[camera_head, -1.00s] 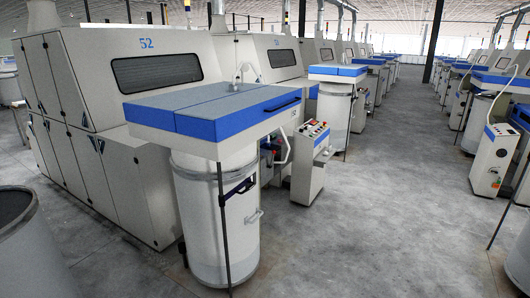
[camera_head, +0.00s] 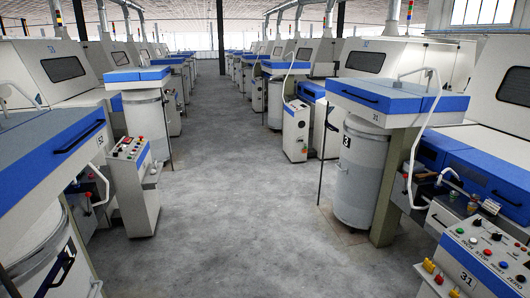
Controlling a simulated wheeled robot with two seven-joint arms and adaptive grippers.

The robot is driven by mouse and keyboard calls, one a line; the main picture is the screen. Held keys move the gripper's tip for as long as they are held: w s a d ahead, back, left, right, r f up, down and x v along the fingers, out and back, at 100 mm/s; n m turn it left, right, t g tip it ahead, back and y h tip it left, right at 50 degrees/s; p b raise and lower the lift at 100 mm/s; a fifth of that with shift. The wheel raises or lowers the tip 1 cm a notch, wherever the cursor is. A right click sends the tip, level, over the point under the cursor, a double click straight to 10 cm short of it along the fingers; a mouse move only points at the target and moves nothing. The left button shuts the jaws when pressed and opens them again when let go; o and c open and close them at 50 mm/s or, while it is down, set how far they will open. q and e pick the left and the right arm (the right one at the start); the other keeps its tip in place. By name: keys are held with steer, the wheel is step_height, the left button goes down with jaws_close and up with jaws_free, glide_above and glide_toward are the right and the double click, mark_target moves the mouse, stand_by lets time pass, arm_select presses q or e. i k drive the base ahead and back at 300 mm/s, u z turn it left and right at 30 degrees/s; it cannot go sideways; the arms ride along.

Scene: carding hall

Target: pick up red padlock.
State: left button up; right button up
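I cannot pick out a red padlock for certain in the head view. Small red and yellow pieces (camera_head: 437,278) stick out at the left side of the control panel marked 31 (camera_head: 490,255), at the lower right. They are too small to name, and they look like connectors or knobs. Neither of my grippers is in view.
A ledge (camera_head: 455,190) with several small items, including a dark cup (camera_head: 472,204), lies behind the panel. A grey can (camera_head: 358,180) stands under a blue-edged table (camera_head: 395,98). Another control stand (camera_head: 135,190) is at left. The grey aisle floor (camera_head: 225,200) between is clear.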

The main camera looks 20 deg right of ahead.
mark_target(438, 279)
steer(key=z, duration=0.95)
steer(key=i, duration=0.95)
steer(key=z, duration=0.7)
